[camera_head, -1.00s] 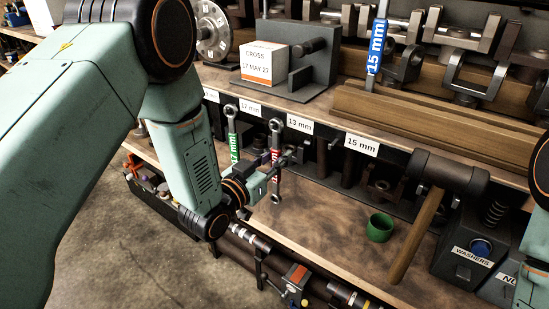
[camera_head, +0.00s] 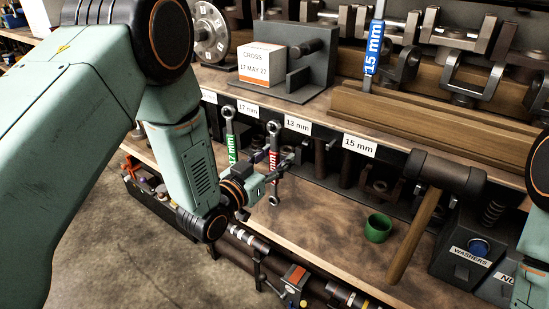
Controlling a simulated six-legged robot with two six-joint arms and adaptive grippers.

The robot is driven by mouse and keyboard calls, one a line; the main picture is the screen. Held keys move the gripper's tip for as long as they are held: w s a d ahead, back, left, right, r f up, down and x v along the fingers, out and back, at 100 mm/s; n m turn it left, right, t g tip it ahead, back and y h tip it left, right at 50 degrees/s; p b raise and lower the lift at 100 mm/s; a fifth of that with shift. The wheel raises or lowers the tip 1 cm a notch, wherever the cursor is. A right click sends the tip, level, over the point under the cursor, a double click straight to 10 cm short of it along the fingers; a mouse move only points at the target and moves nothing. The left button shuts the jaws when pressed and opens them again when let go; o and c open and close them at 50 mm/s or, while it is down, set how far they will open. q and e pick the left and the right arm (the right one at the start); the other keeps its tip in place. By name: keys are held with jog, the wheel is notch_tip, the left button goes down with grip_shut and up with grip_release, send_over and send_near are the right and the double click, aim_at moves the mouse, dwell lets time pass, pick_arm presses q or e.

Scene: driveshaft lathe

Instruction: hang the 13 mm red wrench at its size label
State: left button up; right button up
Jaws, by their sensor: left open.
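The red wrench (camera_head: 274,150) hangs upright below the shelf edge, its ring end up, just left of the 13 mm label (camera_head: 298,124). My left gripper (camera_head: 284,163) is open beside the lower part of the red wrench; its fingers partly overlap the wrench, and contact cannot be told. The green wrench (camera_head: 230,143) hangs to the left, below the 17 mm label (camera_head: 248,108).
A 15 mm label (camera_head: 359,145) sits farther right on the shelf edge. A hammer (camera_head: 430,200) hangs at the right. A green cup (camera_head: 378,228) stands on the lower shelf, near a washers bin (camera_head: 468,255). The lower shelf between gripper and cup is clear.

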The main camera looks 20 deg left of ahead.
pick_arm(q)
jog(key=shift+s, duration=0.1)
jog(key=v, duration=1.2)
jog(key=s+a+f+n+g+y, duration=0.1)
jog(key=s+f+n+g+y, duration=0.1)
jog(key=s+f+g, duration=0.45)
jog(key=s+a+f+n+g+y, duration=0.1)
jog(key=s+f+g+y, duration=0.15)
jog(key=f, duration=0.75)
jog(key=s+f+g+y+p, duration=0.1)
jog(key=s+f+g, duration=0.2)
jog(key=s, duration=0.7)
jog(key=s+a+f+n+g+p, duration=0.1)
jog(key=s+f+g, duration=0.3)
jog(key=s, duration=0.6)
jog(key=shift+s+a+g+y+p, duration=0.2)
jog(key=shift+g+y+p, duration=0.15)
jog(key=shift+g, duration=0.15)
